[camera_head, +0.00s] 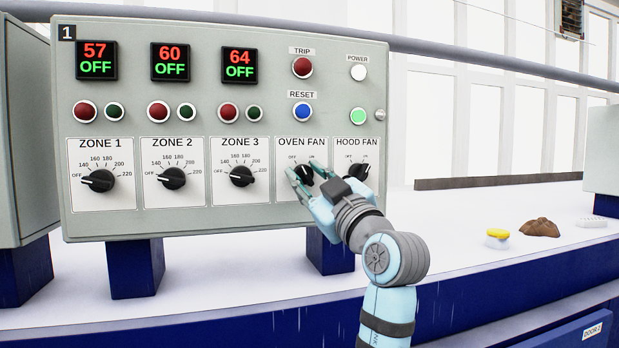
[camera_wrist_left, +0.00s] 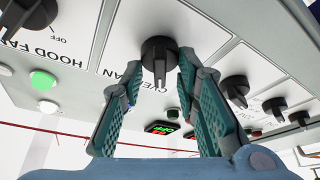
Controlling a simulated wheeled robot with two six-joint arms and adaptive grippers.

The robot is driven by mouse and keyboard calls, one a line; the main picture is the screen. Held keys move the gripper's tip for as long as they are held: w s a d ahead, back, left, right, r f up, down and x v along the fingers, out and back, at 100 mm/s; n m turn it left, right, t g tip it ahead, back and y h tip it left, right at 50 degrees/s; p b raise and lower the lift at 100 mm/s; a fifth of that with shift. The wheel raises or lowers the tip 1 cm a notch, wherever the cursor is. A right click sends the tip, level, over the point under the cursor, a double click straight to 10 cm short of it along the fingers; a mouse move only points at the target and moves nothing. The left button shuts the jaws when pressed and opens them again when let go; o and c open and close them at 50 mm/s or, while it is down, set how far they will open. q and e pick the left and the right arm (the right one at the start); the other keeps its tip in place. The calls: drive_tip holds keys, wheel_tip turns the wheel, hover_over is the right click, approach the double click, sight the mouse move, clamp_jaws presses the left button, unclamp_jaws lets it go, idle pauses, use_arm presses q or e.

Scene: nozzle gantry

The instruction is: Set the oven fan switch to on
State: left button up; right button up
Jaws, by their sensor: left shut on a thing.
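The oven fan switch (camera_head: 306,175) is a black rotary knob on the white OVEN FAN plate of the grey control panel (camera_head: 340,60), with OFF marked at its upper left and ON at its upper right. In the head view my left gripper (camera_head: 299,180) is at this knob and partly covers it. In the left wrist view its two teal fingers (camera_wrist_left: 160,78) stand on either side of the knob (camera_wrist_left: 158,52), shut on it. The fingers hide part of the plate, and I cannot tell for certain which mark the pointer faces. My right gripper is not in view.
The hood fan knob (camera_head: 344,177) is close to the right, partly behind my gripper. Three zone knobs, such as ZONE 3 (camera_head: 241,175), are to the left. Red trip (camera_head: 302,67) and blue reset (camera_head: 302,111) buttons sit above. A brown lump (camera_head: 540,228) and a yellow-topped item (camera_head: 497,236) lie at right.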

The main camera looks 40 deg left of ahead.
use_arm(q)
drive_tip(key=shift+m, duration=0.3)
drive_tip(key=m+t, duration=0.2)
drive_tip(key=m, duration=0.1)
drive_tip(key=shift+m+h, duration=0.3)
drive_tip(key=m+t, duration=0.2)
drive_tip(key=m, duration=0.2)
drive_tip(key=shift+h+p, duration=0.3)
drive_tip(key=shift+h, duration=0.1)
drive_tip(key=m+t+h+p, duration=0.1)
drive_tip(key=m, duration=0.1)
drive_tip(key=m+t+p, duration=0.1)
drive_tip(key=m, duration=0.2)
drive_tip(key=shift+r+h+p, duration=0.15)
drive_tip(key=shift+h+p, duration=0.15)
drive_tip(key=shift+h, duration=0.1)
drive_tip(key=shift+s+m+t+h+p, duration=0.1)
drive_tip(key=shift+m+t+h+p, duration=0.25)
drive_tip(key=shift+m+h+p, duration=0.5)
drive_tip(key=shift+m+t+h+p, duration=0.3)
drive_tip(key=shift+m+p, duration=0.3)
drive_tip(key=shift+m, duration=0.65)
drive_tip(key=o, duration=1)
drive_tip(key=shift+c, duration=0.2)
drive_tip(key=shift+o, duration=0.6)
drive_tip(key=shift+a+f, duration=0.2)
drive_tip(key=shift+f, duration=0.05)
